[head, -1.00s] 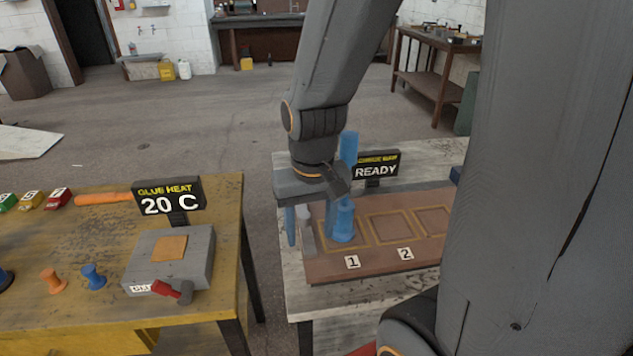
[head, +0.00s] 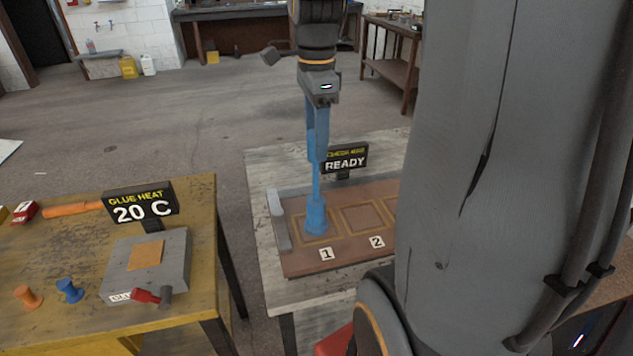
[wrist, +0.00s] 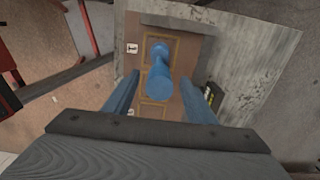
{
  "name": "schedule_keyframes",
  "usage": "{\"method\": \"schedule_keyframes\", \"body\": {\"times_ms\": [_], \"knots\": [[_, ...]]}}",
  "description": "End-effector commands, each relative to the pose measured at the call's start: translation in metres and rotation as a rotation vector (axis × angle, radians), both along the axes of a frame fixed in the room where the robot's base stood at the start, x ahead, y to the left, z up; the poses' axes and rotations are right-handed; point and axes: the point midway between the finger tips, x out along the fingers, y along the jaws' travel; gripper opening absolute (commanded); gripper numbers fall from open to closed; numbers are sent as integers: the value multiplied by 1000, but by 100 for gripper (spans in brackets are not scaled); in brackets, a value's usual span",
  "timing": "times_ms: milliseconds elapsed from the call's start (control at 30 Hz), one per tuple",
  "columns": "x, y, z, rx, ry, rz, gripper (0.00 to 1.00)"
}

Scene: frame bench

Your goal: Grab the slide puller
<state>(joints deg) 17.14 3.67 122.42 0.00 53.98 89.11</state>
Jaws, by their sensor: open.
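The slide puller (head: 316,216) is a blue upright tool with a wide foot and thin shaft. It stands in the bay marked 1 of the brown board (head: 296,262). My gripper (head: 318,152) points down above it with blue fingers, which overlap its upper part in the head view. In the wrist view the round top end of the puller (wrist: 160,80) shows between the two spread fingers of my gripper (wrist: 172,82). The gripper is open, with a gap on each side of the puller in that view.
A READY sign (head: 346,158) stands close behind the puller, to its right. A grey bar (head: 278,218) lies along the board's left end. The yellow table (head: 75,235) on the left holds a GLUE HEAT sign (head: 141,204), a grey heater block (head: 176,258) and small tabs.

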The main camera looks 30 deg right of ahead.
Motion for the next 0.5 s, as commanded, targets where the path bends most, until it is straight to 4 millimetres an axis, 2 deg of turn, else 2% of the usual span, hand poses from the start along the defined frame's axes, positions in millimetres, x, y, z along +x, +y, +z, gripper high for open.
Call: {"method": "schedule_keyframes", "body": {"times_ms": [500], "knots": [[-1,2,-58,0,1,3,51]]}}
